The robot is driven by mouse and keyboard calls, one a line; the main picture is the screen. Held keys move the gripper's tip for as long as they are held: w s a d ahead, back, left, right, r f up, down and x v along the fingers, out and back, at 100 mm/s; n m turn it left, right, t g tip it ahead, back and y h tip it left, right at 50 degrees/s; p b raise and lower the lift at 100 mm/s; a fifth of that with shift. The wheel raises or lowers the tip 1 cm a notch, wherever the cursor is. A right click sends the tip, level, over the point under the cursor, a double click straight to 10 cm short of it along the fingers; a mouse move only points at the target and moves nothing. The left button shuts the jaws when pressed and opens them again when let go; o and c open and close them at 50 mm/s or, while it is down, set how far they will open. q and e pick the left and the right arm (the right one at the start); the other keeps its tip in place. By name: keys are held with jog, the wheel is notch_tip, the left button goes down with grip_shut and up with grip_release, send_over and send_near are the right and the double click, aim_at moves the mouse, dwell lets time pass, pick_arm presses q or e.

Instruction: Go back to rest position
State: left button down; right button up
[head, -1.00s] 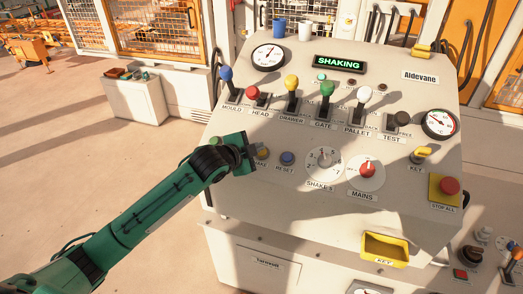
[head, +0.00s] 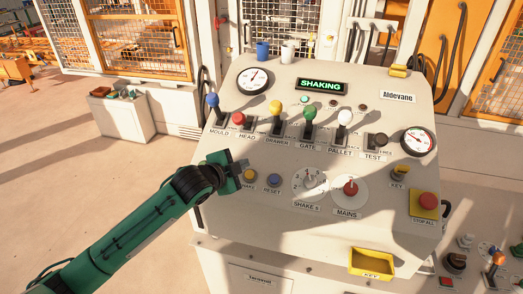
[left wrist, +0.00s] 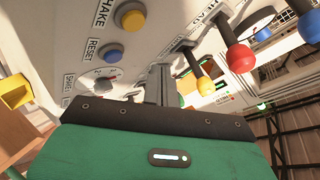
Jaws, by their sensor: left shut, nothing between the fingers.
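My left gripper (head: 238,172) is at the left side of the sloped control panel (head: 225,140), its fingers shut with nothing between them. Its tip is close to the amber SHAKE button (head: 250,174); I cannot tell whether they touch in the head view. In the left wrist view the shut fingers (left wrist: 160,84) point past the blue RESET button (left wrist: 110,54) and the yellow SHAKE button (left wrist: 131,17), with a gap beside both. The display (head: 321,85) reads SHAKING in green. My right gripper is not in view.
Several levers with coloured knobs, such as the blue MOULD lever (head: 213,100), stand up from the panel. A red stop button (head: 428,201) is at the right and a yellow key tray (head: 371,263) below. Open floor (head: 70,190) lies left of the panel.

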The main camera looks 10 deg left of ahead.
pick_arm(q)
jog(key=s+d+f+n+g+y, duration=0.2)
jog(key=s+f+n+g, duration=0.3)
jog(key=s+f, duration=0.9)
jog(key=s+a+f+n+g+y, duration=0.1)
jog(key=s+a+f+n+g, duration=0.2)
jog(key=s, duration=0.8)
jog(key=s+a+f+n+g+y, duration=0.15)
jog(key=s+n, duration=0.35)
jog(key=s, duration=0.6)
notch_tip(320, 180, down, 38)
jog(key=s+g+b, duration=0.1)
jog(key=s+b, duration=0.1)
jog(key=b, duration=0.3)
jog(key=s+a+f+b, duration=0.2)
jog(key=s+f, duration=0.7)
jog(key=f, duration=0.2)
jog(key=s+a+f+g+b, duration=0.1)
jog(key=s+a+f+b, duration=0.1)
jog(key=s+f, duration=0.7)
jog(key=shift+s+f, duration=0.4)
jog(key=shift+f, duration=0.55)
